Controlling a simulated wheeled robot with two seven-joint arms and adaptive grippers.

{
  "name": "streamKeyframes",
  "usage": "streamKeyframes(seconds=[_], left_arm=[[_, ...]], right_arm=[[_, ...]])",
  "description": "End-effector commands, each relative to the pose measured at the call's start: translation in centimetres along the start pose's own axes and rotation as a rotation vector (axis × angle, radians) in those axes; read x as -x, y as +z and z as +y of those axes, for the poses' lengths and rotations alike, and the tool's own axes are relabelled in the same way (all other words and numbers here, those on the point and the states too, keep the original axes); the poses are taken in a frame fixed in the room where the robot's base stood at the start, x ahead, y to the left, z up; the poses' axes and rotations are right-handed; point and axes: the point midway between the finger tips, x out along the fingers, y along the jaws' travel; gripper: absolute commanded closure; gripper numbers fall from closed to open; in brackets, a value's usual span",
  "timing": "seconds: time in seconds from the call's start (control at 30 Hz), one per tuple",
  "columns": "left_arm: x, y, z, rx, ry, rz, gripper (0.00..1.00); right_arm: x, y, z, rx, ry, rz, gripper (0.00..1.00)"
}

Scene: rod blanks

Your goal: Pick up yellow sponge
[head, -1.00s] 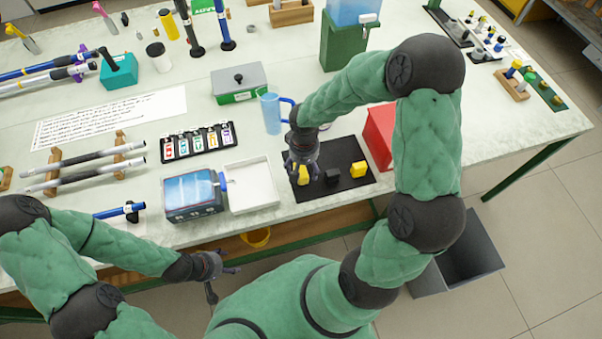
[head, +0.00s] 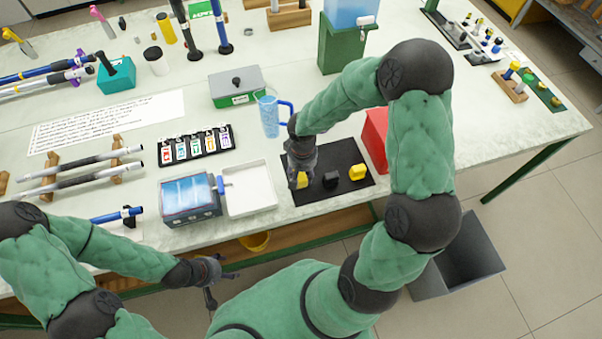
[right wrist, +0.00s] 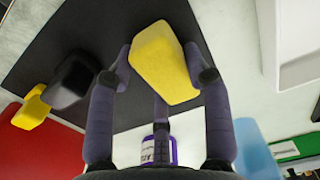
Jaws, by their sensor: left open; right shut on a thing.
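A yellow sponge (right wrist: 164,65), a plain block, lies between the fingers of my right gripper (right wrist: 162,75) in the right wrist view. The fingers are shut on it from its sides. In the head view my right gripper (head: 299,181) is at the left end of the black mat (head: 331,159), and only part of the yellow sponge (head: 304,180) shows beside the fingers. I cannot tell whether it is clear of the mat. My left gripper (head: 222,280) is open and empty, off the table's front edge.
A black piece (head: 331,180) and another yellow piece (head: 358,173) sit on the mat to the right. A white tray (head: 249,188) is left of the mat, and a blue mug (head: 269,117) is behind the gripper.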

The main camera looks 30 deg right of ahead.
Motion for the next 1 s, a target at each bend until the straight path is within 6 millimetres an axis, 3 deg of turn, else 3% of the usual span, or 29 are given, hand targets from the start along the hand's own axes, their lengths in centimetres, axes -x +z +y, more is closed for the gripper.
streamKeyframes(seconds=[0.17,0.37,0.63,0.8,1.0], left_arm=[[0.4,0.0,0.1,0.0,0.0,0.0,0.32],[1.4,0.1,0.5,0.0,0.0,0.0,0.32],[2.9,0.1,1.0,0.0,0.0,0.0,0.32],[3.2,0.1,1.1,0.0,0.0,0.0,0.32],[3.6,0.1,1.3,0.0,0.0,0.0,0.32]], right_arm=[[1.0,0.0,0.0,-0.001,0.0,0.001,0.73],[3.8,0.0,-0.3,0.001,0.001,0.004,0.73],[9.5,1.9,-4.8,0.006,0.0,0.006,0.73],[10.9,3.4,-8.4,0.007,0.001,0.002,0.73],[12.2,4.6,-11.2,0.004,0.001,0.002,0.73]])
